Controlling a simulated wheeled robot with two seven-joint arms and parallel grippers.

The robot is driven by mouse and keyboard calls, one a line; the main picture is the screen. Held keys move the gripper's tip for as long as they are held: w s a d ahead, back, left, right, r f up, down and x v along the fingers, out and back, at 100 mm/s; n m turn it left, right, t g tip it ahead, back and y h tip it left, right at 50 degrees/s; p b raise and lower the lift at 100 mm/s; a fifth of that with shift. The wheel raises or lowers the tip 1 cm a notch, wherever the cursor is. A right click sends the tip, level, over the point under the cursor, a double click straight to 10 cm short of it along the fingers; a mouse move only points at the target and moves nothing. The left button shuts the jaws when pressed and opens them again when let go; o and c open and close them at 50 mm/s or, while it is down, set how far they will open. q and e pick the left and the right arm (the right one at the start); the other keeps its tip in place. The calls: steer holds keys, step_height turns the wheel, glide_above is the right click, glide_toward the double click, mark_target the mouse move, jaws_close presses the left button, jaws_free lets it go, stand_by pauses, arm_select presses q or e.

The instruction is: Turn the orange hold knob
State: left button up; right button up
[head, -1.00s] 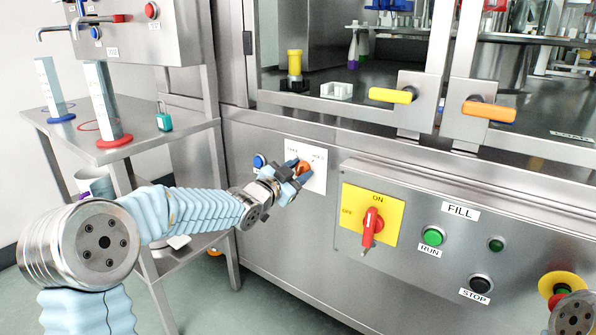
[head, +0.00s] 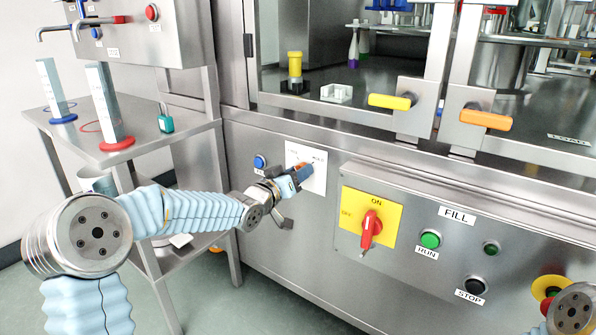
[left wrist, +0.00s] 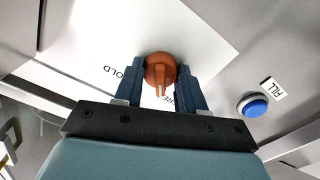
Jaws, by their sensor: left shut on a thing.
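The orange hold knob (left wrist: 161,72) sits on a white label plate (head: 318,160) on the steel front of the machine. The plate carries the word HOLD and a second word partly hidden. My left gripper (head: 300,172) is at the knob, its two blue fingers on either side of it and shut on it. In the left wrist view the gripper (left wrist: 160,88) has the knob between its fingertips. In the head view the fingers hide most of the knob. Of my right arm, only a round metal part shows at the lower right edge; its gripper is out of view.
A blue button (head: 260,162) is just left of the plate. To the right is a panel with a red switch (head: 371,228) on yellow, a green RUN button (head: 430,240) and a black STOP button (head: 476,285). Yellow (head: 390,102) and orange (head: 486,120) door handles stick out above.

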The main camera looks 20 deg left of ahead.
arm_select(q)
steer(key=shift+f+n, duration=0.1)
steer(key=shift+n, duration=1)
steer(key=o, duration=1.1)
steer(key=shift+c, duration=0.2)
steer(key=shift+s, duration=0.1)
steer(key=p+v, duration=0.1)
steer(key=v, duration=1.2)
steer(key=shift+s, duration=0.35)
steer(key=shift+a, duration=0.1)
